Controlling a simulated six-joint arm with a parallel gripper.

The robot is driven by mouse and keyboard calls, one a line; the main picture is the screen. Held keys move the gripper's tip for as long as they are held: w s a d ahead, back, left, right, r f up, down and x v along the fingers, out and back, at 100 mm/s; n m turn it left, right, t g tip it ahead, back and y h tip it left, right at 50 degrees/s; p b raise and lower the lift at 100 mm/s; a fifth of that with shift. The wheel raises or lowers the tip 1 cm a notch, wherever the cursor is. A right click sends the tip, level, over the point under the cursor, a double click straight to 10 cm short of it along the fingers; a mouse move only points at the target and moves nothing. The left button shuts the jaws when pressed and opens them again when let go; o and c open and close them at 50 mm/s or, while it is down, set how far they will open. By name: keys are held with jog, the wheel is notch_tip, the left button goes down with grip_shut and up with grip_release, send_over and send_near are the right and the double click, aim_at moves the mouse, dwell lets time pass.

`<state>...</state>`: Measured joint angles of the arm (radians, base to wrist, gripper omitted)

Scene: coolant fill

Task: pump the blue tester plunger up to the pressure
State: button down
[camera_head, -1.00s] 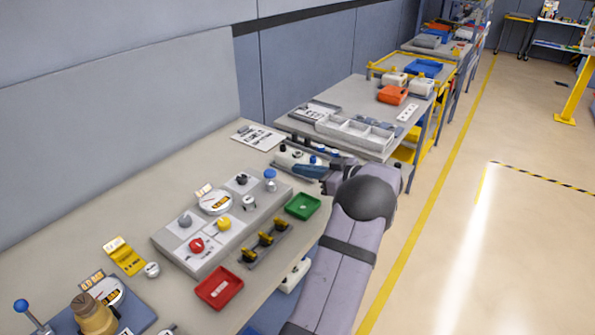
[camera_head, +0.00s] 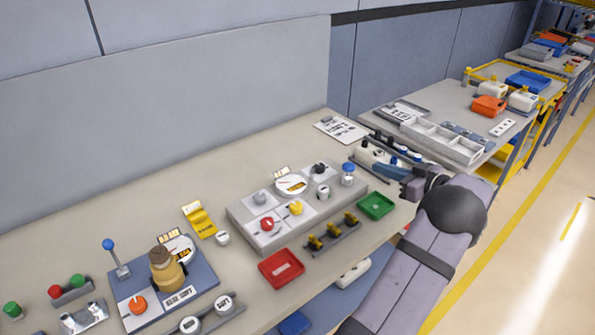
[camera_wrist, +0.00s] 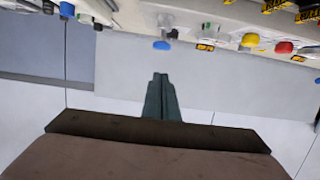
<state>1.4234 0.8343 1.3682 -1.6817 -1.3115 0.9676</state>
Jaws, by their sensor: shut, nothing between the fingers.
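A blue-capped plunger (camera_head: 348,168) stands upright at the right end of the grey panel box (camera_head: 240,224) on the bench. A blue cap, apparently the same one, shows in the wrist view (camera_wrist: 161,45), beyond my fingertips. A round white gauge (camera_head: 291,183) with a small label behind it sits on the panel. My gripper (camera_head: 384,170) is right of the blue cap and apart from it. In the wrist view my gripper (camera_wrist: 160,77) has its fingers shut together with nothing between them. The gauge reading is too small to tell.
Red (camera_head: 267,224) and yellow (camera_head: 295,208) knobs sit on the panel. A green tray (camera_head: 376,206), a red tray (camera_head: 281,268) and a rack of yellow-handled parts (camera_head: 332,235) lie in front. A blue-ball lever (camera_head: 109,244) stands at left. Bare bench lies behind the panel.

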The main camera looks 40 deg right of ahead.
jog(key=shift+r+b, duration=0.15)
jog(key=shift+b, duration=0.3)
dwell(0.4)
notch_tip(320, 180, up, 2)
jog(key=shift+r+b, duration=0.15)
jog(key=shift+b, duration=0.7)
jog(key=p, duration=0.3)
send_over(349, 167)
jog(key=v, duration=0.2)
notch_tip(349, 167, down, 3)
jog(key=shift+d+f+p, duration=0.15)
jog(key=shift+f+p, duration=0.1)
jog(key=shift+f, duration=0.75)
jog(key=shift+d+f+p, duration=0.15)
jog(key=shift+f+p, duration=0.1)
jog(key=shift+f, duration=0.75)
jog(key=shift+s, duration=0.1)
